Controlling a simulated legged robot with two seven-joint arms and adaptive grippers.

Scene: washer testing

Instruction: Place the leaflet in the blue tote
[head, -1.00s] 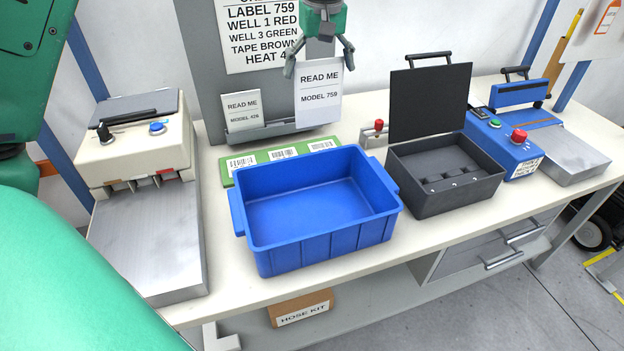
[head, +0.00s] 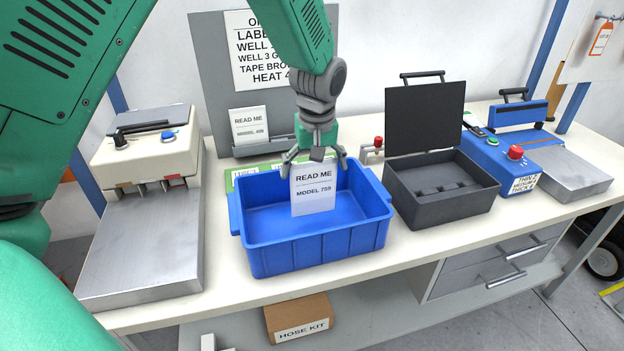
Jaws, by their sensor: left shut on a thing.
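The leaflet (head: 313,189) is a white upright sheet reading "READ ME MODEL 759". My left gripper (head: 314,160) is shut on its top edge and holds it over the blue tote. The blue tote (head: 318,248) stands on the bench with its open top up. The leaflet's lower part overlaps the tote's inside in the head view; I cannot tell whether it touches the tote. The tote's inside looks empty otherwise. My right gripper is not in view.
Another leaflet, "MODEL 426" (head: 249,125), stands in the grey holder behind. A dark open case (head: 440,190) stands to the right. A cream sealer (head: 145,160) is left and a blue sealer (head: 515,153) far right.

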